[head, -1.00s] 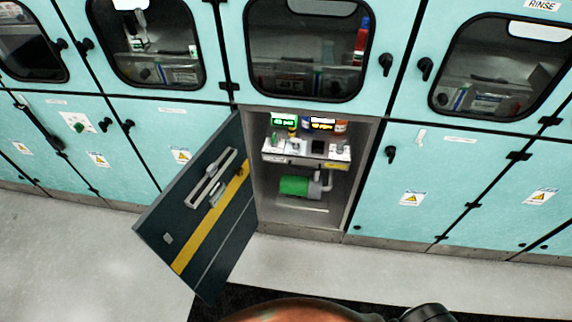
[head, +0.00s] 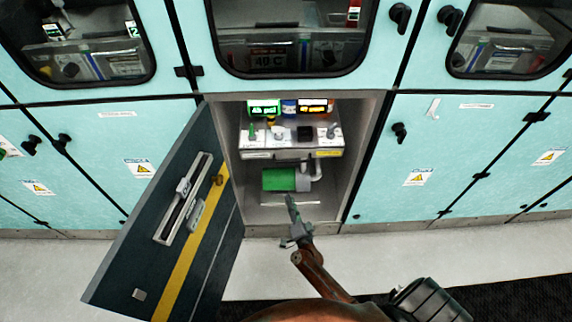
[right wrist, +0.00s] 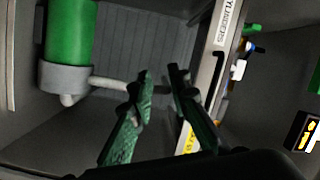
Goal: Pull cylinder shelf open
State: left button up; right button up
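The cylinder shelf (head: 283,154) is a light-coloured shelf inside the open cabinet, with small fittings on top and labels on its front edge. In the right wrist view its front edge (right wrist: 208,75) runs steeply to the right of my fingers, with lettering ending in "YLINDERS". My right gripper (head: 291,205) is in front of the cabinet opening, below the shelf. In the right wrist view its two green fingers (right wrist: 158,72) are apart with a narrow gap and nothing between them. They appear beside the shelf edge; contact cannot be told. My left gripper is out of view.
A green cylinder (head: 279,179) with a grey end and pipe is under the shelf; it also shows in the right wrist view (right wrist: 70,30). The dark cabinet door (head: 160,215) with a yellow stripe stands open at left. Closed turquoise cabinets (head: 450,150) flank the opening.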

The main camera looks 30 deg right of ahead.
aim_at(291, 161)
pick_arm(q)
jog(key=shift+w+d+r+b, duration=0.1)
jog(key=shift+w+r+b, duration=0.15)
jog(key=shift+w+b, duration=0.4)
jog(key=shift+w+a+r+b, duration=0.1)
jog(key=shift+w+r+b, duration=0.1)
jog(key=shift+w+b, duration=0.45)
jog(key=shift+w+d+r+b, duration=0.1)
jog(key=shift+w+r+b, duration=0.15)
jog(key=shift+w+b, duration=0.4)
pick_arm(e)
jog(key=shift+w+d+r+m+h, duration=0.85)
jog(key=shift+w+d+r+m, duration=0.5)
jog(key=shift+w+r, duration=0.5)
jog(key=shift+w+d+r+m+h, duration=1.05)
jog(key=shift+w+r+m, duration=0.55)
jog(key=shift+r, duration=0.45)
jog(key=shift+w+d+r+m+h, duration=0.7)
jog(key=shift+w+d+r+m, duration=0.65)
jog(key=shift+w+r, duration=0.55)
jog(key=shift+s, duration=0.1)
jog(key=shift+c, duration=0.4)
grip_shut()
